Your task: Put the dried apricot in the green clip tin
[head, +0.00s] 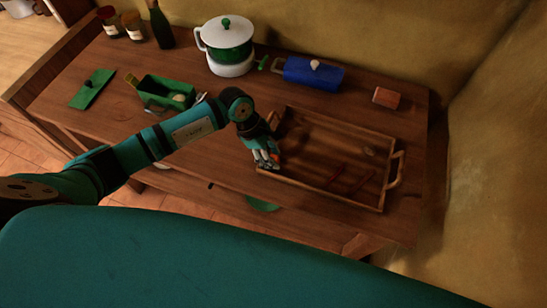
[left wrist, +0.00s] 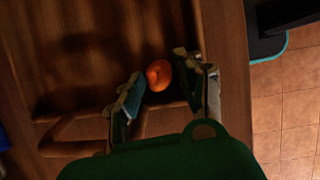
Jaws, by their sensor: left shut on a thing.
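The dried apricot (left wrist: 159,75) is a small orange piece between the fingertips of my left gripper (left wrist: 168,80) in the left wrist view. In the head view my left gripper (head: 267,159) is shut on it, low at the left end of the wooden tray (head: 318,191). The green clip tin (head: 160,104) stands open on the table, left of the gripper, with a pale round thing inside. A flat green lid (head: 92,89) with a dark knob lies left of the tin. My right gripper is not in view.
A blue tin (head: 311,74) with a pale knob, a white and green pot (head: 228,48), a bottle (head: 160,25) and jars (head: 108,22) stand along the back. A small reddish block (head: 386,98) is at the back right. Dark red strips (head: 350,179) lie in the tray.

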